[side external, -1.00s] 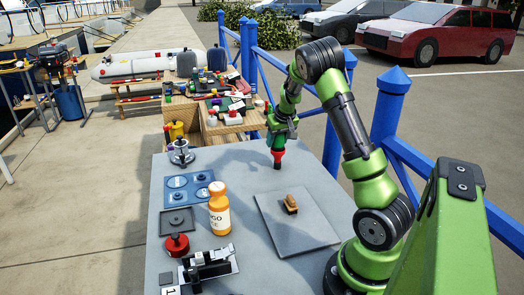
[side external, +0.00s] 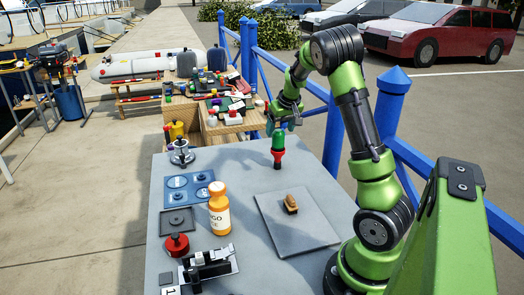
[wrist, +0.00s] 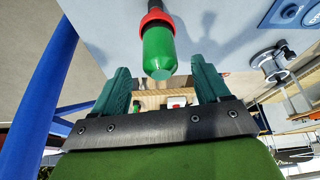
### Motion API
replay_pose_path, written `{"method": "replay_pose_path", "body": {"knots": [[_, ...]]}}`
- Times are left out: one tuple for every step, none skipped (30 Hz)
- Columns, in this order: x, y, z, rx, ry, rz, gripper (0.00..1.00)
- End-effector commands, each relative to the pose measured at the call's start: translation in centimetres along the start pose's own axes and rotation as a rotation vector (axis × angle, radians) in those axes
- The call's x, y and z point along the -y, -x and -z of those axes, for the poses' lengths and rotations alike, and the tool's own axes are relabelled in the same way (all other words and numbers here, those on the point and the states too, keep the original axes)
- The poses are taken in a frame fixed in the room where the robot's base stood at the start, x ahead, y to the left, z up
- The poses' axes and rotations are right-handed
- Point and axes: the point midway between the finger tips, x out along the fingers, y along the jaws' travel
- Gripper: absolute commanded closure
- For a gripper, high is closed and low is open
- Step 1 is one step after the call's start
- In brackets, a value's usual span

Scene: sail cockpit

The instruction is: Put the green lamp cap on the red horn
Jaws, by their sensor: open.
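The green lamp cap (side external: 278,142) sits upright on the red horn (side external: 278,158), near the far right edge of the grey table. In the wrist view the cap (wrist: 159,50) points toward me, with the red horn (wrist: 155,17) behind it. My gripper (side external: 284,124) is just above the cap and apart from it. In the wrist view my gripper (wrist: 162,72) has its two fingers wide apart with nothing held between them. How deep the cap sits in the horn is hidden.
An orange bottle (side external: 219,210), a blue tray (side external: 187,190), a red-knobbed item (side external: 177,245) and a silver post (side external: 181,154) stand on the left. A grey board (side external: 290,235) with a brown block lies in front. Blue railing (side external: 389,105) runs along the right.

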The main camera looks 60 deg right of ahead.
Motion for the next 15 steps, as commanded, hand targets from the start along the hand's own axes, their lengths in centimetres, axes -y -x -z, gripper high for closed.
{"method": "replay_pose_path", "body": {"knots": [[0.1, 1.3, 0.1, -0.004, 0.002, 0.003, 0.25], [0.1, 1.9, 0.1, -0.005, 0.001, 0.002, 0.25], [0.1, 2.7, 0.1, -0.004, 0.000, 0.003, 0.25], [0.1, 3.2, 0.1, -0.004, 0.001, 0.002, 0.25], [0.1, 3.7, 0.1, -0.004, 0.001, 0.002, 0.25], [0.1, 4.3, 0.1, -0.002, 0.001, 0.002, 0.25], [0.1, 4.7, 0.1, -0.003, 0.001, 0.002, 0.25], [0.1, 5.0, 0.1, -0.002, 0.000, 0.002, 0.25], [0.1, 5.4, 0.0, -0.001, 0.000, 0.002, 0.25], [0.1, 5.6, 0.0, -0.001, 0.000, 0.001, 0.25], [0.1, 5.8, 0.0, -0.001, 0.000, 0.002, 0.25], [0.4, 6.2, -0.1, -0.002, 0.000, 0.008, 0.25], [0.8, 6.5, -0.2, -0.004, -0.001, 0.018, 0.25], [1.3, 6.8, -0.4, -0.006, -0.003, 0.032, 0.25], [2.4, 7.4, -0.8, -0.011, -0.007, 0.058, 0.25]]}}
